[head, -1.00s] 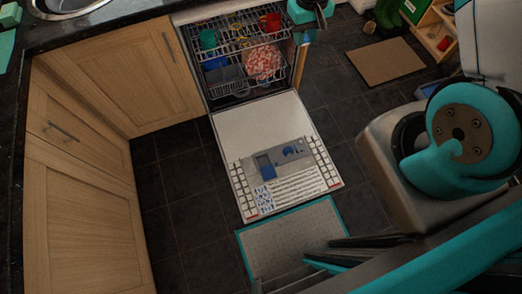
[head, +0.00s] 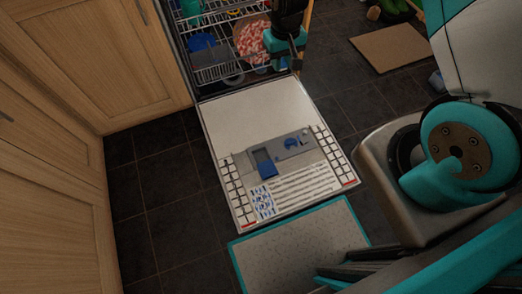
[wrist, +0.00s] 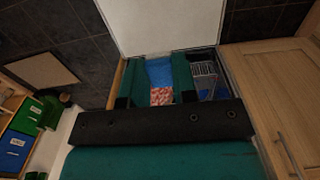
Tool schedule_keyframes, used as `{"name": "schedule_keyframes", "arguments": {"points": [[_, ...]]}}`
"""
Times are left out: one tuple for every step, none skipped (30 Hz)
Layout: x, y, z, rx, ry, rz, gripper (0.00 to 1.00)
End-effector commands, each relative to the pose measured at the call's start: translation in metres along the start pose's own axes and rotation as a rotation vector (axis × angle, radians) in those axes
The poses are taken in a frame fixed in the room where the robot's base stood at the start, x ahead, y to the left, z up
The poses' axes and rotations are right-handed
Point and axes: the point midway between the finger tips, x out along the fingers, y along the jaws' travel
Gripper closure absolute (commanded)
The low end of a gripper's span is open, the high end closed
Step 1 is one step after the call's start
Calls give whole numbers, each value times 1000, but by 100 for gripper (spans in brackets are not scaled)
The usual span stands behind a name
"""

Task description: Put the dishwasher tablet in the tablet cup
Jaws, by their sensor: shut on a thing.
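My gripper (head: 284,60) hangs at the front right of the dishwasher opening in the head view. In the wrist view its two teal fingers (wrist: 160,75) are shut on a blue piece, which I take for the dishwasher tablet (wrist: 159,70). The tablet cannot be made out in the head view. The tablet cup (head: 263,158) is a dark blue recess in the grey dispenser (head: 292,150) on the lowered door, with a blue flap at its near edge. The gripper is above and beyond the cup, apart from it.
The white dishwasher door (head: 235,118) lies open and flat. The rack (head: 225,60) holds a red-white bowl (head: 253,42) and blue dishes. Wooden cupboards (head: 90,60) stand to the left. A teal-edged grey mat (head: 300,255) lies before the door. A brown mat (head: 392,47) lies at the upper right.

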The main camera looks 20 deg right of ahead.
Motion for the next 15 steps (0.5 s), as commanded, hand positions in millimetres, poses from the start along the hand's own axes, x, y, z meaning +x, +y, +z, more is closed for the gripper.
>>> {"name": "schedule_keyframes", "arguments": {"points": [[32, -3, 0, -2, -1, 0, 96], [41, -4, 0, -2, -1, 0, 96], [54, -5, -1, -2, -1, 0, 96], [63, -7, -1, -2, -1, 0, 96], [72, -8, -1, -2, -1, 0, 96], [85, -9, -1, -2, -1, 0, 96], [94, -11, -2, -1, -1, 0, 96], [104, -12, -2, -1, -1, 0, 96], [116, -14, -2, -1, -1, 0, 96], [126, -15, -2, -1, -1, 0, 96], [135, -16, -2, -2, -1, 0, 96], [148, -18, -2, -2, -1, 0, 96], [157, -19, -3, -2, -1, 0, 96], [166, -20, -3, -2, -1, 0, 96], [179, -22, -3, -2, -1, 0, 96]]}}
